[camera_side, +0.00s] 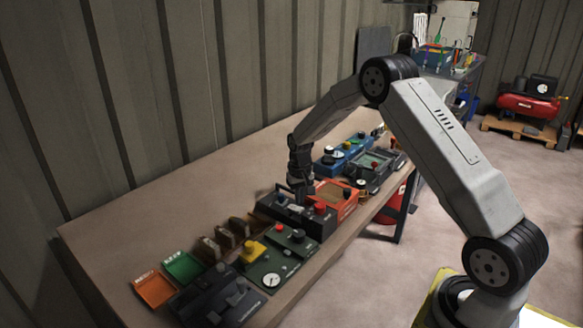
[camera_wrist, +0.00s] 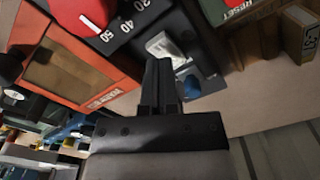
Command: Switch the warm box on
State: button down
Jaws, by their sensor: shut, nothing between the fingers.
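A black box (camera_side: 284,217) with a red knob (camera_side: 320,208) on top stands near the middle of the table; I take it to be the warm box, though no name on it is readable. In the wrist view its red dial (camera_wrist: 82,14) has a white pointer mark beside the numbers 30, 40 and 50. A pale switch-like piece (camera_wrist: 166,46) sits on the black top, partly behind my fingertips, and a blue round part (camera_wrist: 188,84) is beside it. My gripper (camera_wrist: 161,62) is shut and empty, pointing down over this box. It also shows in the side view (camera_side: 300,201). Whether it touches is unclear.
An orange box (camera_side: 334,196) stands close beside the black box. A blue box (camera_side: 343,155) lies beyond it. A dark green box (camera_side: 277,263) with a gauge, small brown blocks and orange and green trays (camera_side: 182,267) are nearer. The table's wall side is clear.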

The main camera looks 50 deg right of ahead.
aim_at(299, 210)
jog(key=shift+f, duration=1.25)
dwell(1.2)
jog(key=shift+r, duration=3.5)
jog(key=shift+a, duration=0.1)
jog(key=shift+s+a+r, duration=0.15)
jog(key=shift+a, duration=0.05)
jog(key=s+a+r+n+t, duration=0.1)
jog(key=s+a+r+n, duration=0.1)
jog(key=s+a, duration=0.6)
jog(key=s+a+r+n+t, duration=0.1)
jog(key=s+a+n, duration=0.3)
jog(key=s+a, duration=0.5)
jog(key=s+r, duration=0.1)
jog(key=s, duration=0.3)
jog(key=shift+r+t, duration=0.25)
jog(key=shift+t, duration=0.05)
